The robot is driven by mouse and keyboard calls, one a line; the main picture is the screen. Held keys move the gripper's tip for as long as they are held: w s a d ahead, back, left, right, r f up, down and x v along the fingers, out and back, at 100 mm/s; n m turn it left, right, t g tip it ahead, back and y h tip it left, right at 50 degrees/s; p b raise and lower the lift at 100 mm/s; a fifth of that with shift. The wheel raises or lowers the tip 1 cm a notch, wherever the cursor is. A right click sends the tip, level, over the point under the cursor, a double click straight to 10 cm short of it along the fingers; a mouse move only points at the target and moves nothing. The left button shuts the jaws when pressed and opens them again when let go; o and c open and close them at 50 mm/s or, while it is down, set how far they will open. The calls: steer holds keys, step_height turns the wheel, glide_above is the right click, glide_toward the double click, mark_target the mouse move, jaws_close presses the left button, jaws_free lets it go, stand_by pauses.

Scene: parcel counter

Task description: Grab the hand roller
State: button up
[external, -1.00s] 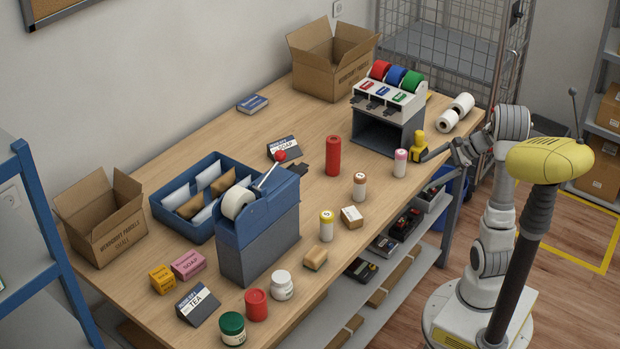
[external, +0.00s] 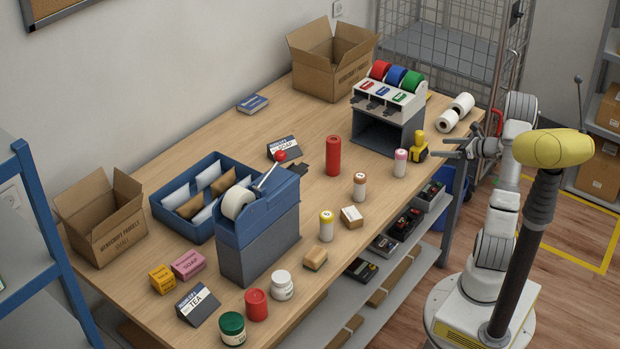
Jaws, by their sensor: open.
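A small yellow and black hand tool (external: 419,147), which looks like the hand roller, stands upright near the right edge of the table, just right of the grey tape dispenser. My gripper (external: 436,148) is close on its right at the table edge, with its fingers pointing left toward it. The fingers are spread and hold nothing. In this view I cannot tell whether the fingertips touch the tool or stop just short of it.
The grey dispenser (external: 388,133) with coloured tape rolls stands left of the tool. A pink-capped bottle (external: 400,163) stands just in front. White rolls (external: 447,120) lie behind, near the right edge. A blue tape machine (external: 258,233) stands farther left. A wire cage (external: 450,45) stands behind.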

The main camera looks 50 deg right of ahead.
mark_target(422, 146)
steer(key=b+x, duration=0.1)
steer(key=x, duration=0.9)
steer(key=shift+w, duration=0.2)
steer(key=c, duration=1.2)
